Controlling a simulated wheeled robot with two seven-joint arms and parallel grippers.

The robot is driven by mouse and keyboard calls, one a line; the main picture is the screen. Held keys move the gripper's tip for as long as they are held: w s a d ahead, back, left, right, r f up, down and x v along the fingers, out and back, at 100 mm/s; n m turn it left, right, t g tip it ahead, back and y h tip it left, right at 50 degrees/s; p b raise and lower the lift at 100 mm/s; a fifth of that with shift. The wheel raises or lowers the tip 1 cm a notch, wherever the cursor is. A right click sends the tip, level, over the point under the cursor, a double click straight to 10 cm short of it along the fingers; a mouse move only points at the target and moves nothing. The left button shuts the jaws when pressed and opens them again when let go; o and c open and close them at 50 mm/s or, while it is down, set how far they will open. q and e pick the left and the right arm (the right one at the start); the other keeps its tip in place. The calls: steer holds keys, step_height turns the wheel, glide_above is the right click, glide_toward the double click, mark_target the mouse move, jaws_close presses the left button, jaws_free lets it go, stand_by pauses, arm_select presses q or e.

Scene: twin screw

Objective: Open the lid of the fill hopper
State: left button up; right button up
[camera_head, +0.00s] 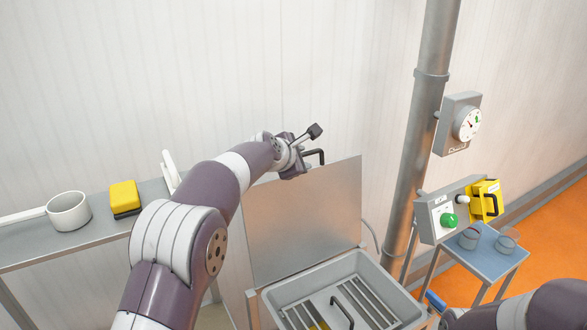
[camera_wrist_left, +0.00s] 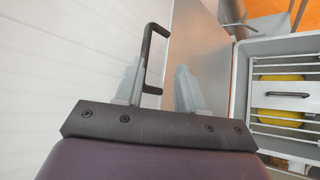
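The hopper lid (camera_head: 303,215) is a flat metal panel standing upright at the back of the grey fill hopper (camera_head: 274,296), so the hopper mouth is uncovered. The lid also shows in the left wrist view (camera_wrist_left: 207,50). Its black handle (camera_head: 318,152) is near the top edge. My left gripper (camera_head: 300,168) is at this handle. In the left wrist view my left gripper (camera_wrist_left: 162,85) has its fingers apart, with the handle (camera_wrist_left: 150,55) close to the left finger; I cannot tell whether they touch. My right arm shows at the bottom right; its gripper is not visible.
Inside the hopper is a barred grate with a black handle (camera_head: 342,308). A shelf (camera_head: 30,253) at left holds a white cup (camera_head: 69,212) and a yellow block (camera_head: 124,197). A vertical pipe (camera_head: 417,130), gauge (camera_head: 467,124) and control box (camera_head: 441,215) stand right.

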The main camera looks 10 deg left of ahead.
arm_select(q)
steer(key=b+v, duration=0.1)
steer(key=v, duration=0.4)
steer(key=shift+s, duration=0.1)
arm_select(e)
step_height(320, 180, down, 2)
arm_select(q)
steer(key=s+a+f+m+g+y, duration=0.1)
steer(key=s+a+f+m+g, duration=0.1)
steer(key=s+f+m, duration=0.5)
steer(key=s+a+f+m+g+y, duration=0.1)
steer(key=s+f+m+g, duration=0.2)
steer(key=f+m, duration=0.45)
steer(key=s+a+f+m+g+b, duration=0.1)
steer(key=s+f, duration=0.3)
steer(key=s, duration=0.5)
steer(key=s+a+f+m+g+y+b, duration=0.1)
steer(key=s+a+f+m+g, duration=0.1)
steer(key=s+f, duration=0.3)
steer(key=s+a+f+m+g+b, duration=0.1)
steer(key=s+a+f+m+g, duration=0.1)
steer(key=s, duration=1.1)
step_height(320, 180, down, 3)
steer(key=shift+a+r+m+y+b, duration=0.2)
steer(key=shift+a+m+y+b, duration=0.25)
steer(key=shift+m, duration=0.5)
arm_select(e)
step_height(320, 180, down, 4)
steer(key=shift+r, duration=0.25)
